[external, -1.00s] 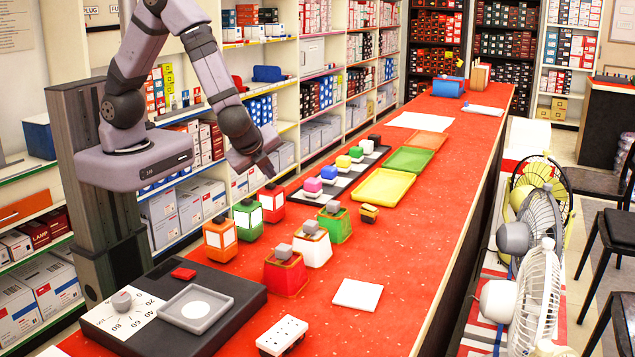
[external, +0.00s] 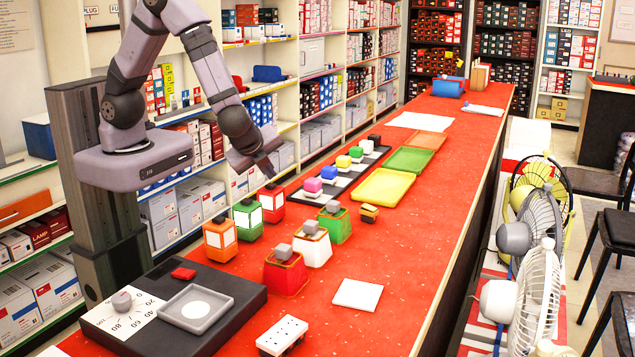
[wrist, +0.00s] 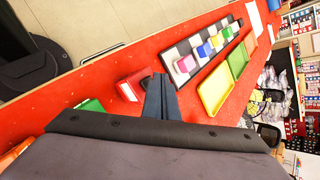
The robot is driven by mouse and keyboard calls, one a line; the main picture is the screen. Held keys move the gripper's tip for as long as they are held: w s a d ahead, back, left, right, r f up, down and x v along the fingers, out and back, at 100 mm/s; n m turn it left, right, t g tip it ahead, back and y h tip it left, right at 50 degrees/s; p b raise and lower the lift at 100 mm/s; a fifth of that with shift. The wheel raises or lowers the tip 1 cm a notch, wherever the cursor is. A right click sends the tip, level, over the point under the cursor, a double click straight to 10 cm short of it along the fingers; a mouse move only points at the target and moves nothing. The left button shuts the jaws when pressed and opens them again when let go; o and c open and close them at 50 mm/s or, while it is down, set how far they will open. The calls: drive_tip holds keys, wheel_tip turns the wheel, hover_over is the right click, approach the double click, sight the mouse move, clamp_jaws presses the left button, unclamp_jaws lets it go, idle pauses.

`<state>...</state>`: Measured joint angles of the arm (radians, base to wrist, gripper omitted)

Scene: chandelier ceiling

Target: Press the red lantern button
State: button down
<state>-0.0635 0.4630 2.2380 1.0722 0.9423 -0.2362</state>
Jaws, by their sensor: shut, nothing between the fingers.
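The red lantern (external: 272,203), a small red box with a pale panel, stands on the red counter at the back end of a row with a green lantern (external: 248,220) and an orange lantern (external: 221,240). My gripper (external: 268,170) is shut and empty, above and behind the red lantern in the external view, apart from it. In the wrist view my fingertips (wrist: 160,90) are together just right of the red lantern (wrist: 136,86). A separate red block (external: 286,274) with a grey cube on top stands nearer the front. I cannot make out a button on the red lantern.
White (external: 312,248) and green (external: 335,226) blocks with grey cubes stand nearby. A checkered board (external: 318,188) with coloured cubes lies beyond, beside a yellow tray (external: 384,186). A dark scale (external: 225,292) with a red button (external: 184,273) sits at the front left.

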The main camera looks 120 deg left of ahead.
sight(269, 190)
drive_tip(key=shift+f, duration=0.15)
idle(0.4)
drive_tip(key=shift+f+b, duration=0.3)
drive_tip(key=shift+b, duration=0.2)
drive_tip(key=shift+f, duration=0.25)
idle(0.4)
drive_tip(key=shift+r, duration=0.15)
drive_tip(key=shift+r+p, duration=0.35)
drive_tip(key=shift+r, duration=0.25)
drive_tip(key=shift+r, duration=0.1)
wheel_tip(269, 190, up, 6)
drive_tip(key=p, duration=0.4)
drive_tip(key=shift+p, duration=0.4)
idle(0.4)
